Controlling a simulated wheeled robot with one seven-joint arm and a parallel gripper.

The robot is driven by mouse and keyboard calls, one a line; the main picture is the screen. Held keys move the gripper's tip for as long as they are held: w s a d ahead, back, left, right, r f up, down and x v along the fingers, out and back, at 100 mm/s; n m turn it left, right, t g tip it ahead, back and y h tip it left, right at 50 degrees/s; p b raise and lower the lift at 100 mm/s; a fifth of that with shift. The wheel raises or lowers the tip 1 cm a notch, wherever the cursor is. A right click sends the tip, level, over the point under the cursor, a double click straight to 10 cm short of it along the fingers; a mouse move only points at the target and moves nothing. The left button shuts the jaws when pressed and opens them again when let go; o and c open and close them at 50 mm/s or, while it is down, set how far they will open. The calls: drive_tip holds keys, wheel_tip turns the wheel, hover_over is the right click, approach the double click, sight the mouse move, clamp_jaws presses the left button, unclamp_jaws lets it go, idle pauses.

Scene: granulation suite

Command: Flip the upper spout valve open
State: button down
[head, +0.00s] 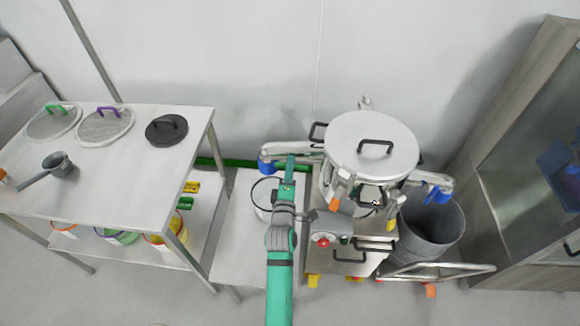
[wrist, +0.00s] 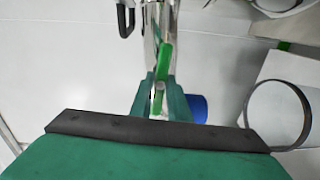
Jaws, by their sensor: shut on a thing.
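The granulator (head: 350,160) with its round lid stands right of centre in the head view. Its upper spout (head: 290,150) reaches out to the left and ends in a blue cuff (head: 266,166), which also shows in the wrist view (wrist: 197,108). A green valve handle (wrist: 164,58) stands upright ahead of my fingers in the wrist view. My gripper (head: 290,172) is at the spout, close to the blue cuff. In the wrist view its fingers (wrist: 160,95) are closed around the handle's near end. In the head view my gripper hides the handle.
A white container (head: 260,195) stands on a low platform below the spout. A second spout with a blue cuff (head: 438,194) hangs over a grey bin (head: 430,232). A red button (head: 322,242) is right of my arm. A table (head: 100,185) stands left.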

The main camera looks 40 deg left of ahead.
drive_tip(key=shift+n, duration=0.5)
drive_tip(key=c, duration=1.7)
unclamp_jaws()
drive_tip(key=shift+a, duration=0.1)
drive_tip(key=shift+c, duration=0.2)
drive_tip(key=shift+s+d, duration=0.15)
drive_tip(key=shift+d, duration=0.05)
drive_tip(key=v, duration=1)
drive_tip(key=shift+s, duration=0.2)
drive_tip(key=shift+d, duration=0.1)
